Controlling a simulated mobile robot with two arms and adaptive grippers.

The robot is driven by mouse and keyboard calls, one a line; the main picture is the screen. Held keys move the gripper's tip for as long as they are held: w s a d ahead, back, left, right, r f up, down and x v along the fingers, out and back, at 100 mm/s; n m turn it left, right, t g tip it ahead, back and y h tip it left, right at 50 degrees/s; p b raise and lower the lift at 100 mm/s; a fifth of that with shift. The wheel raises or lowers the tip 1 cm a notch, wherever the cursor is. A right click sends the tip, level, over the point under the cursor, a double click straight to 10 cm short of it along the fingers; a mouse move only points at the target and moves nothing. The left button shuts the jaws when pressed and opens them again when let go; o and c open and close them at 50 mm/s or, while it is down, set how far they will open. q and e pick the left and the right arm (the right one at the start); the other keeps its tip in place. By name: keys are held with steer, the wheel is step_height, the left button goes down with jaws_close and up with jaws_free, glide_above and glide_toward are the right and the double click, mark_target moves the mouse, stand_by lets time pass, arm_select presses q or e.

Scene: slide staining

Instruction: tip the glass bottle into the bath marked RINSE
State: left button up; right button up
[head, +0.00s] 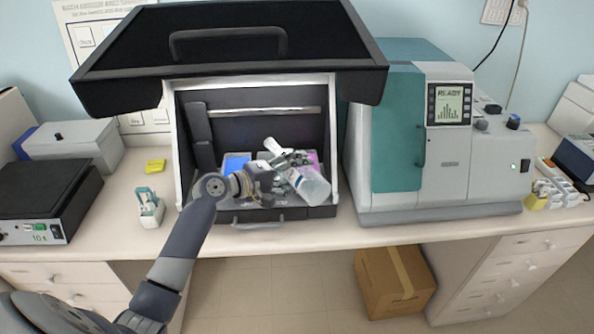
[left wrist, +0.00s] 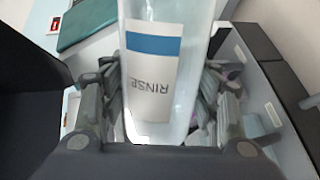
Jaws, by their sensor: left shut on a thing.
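My left gripper (head: 278,172) is shut on the glass bottle (head: 311,186). The bottle is clear, with a white label that has a blue band. It is tilted, with its narrower end up and to the left and its wide end low at right. In the left wrist view the bottle (left wrist: 168,75) lies between the two fingers, and its label reads RINSE, upside down. The bottle is over the front of the open dark stainer, above its baths. A blue bath (head: 236,163) and a pink bath (head: 313,158) show behind. The marks on the baths are hidden or unreadable. My right gripper is out of view.
The raised black lid (head: 230,45) of the stainer overhangs the work space. A teal and grey machine (head: 440,150) stands close at right. A small white and teal holder (head: 149,207) and a yellow pad (head: 155,166) are at left. A cardboard box (head: 392,280) is on the floor.

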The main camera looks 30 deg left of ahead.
arm_select(q)
steer(key=shift+f+b, duration=0.4)
steer(key=shift+f, duration=0.15)
steer(key=shift+f+b, duration=0.35)
steer(key=shift+f, duration=0.25)
steer(key=shift+r+n, duration=0.2)
steer(key=shift+n, duration=0.1)
stand_by(0.4)
steer(key=shift+w+a+r+n+p, duration=0.15)
steer(key=shift+r+n+p, duration=0.35)
steer(key=shift+p, duration=0.5)
stand_by(0.3)
steer(key=shift+f+m+b, duration=0.5)
steer(key=shift+f+b, duration=0.3)
steer(key=shift+b, duration=0.2)
steer(key=shift+r, duration=0.1)
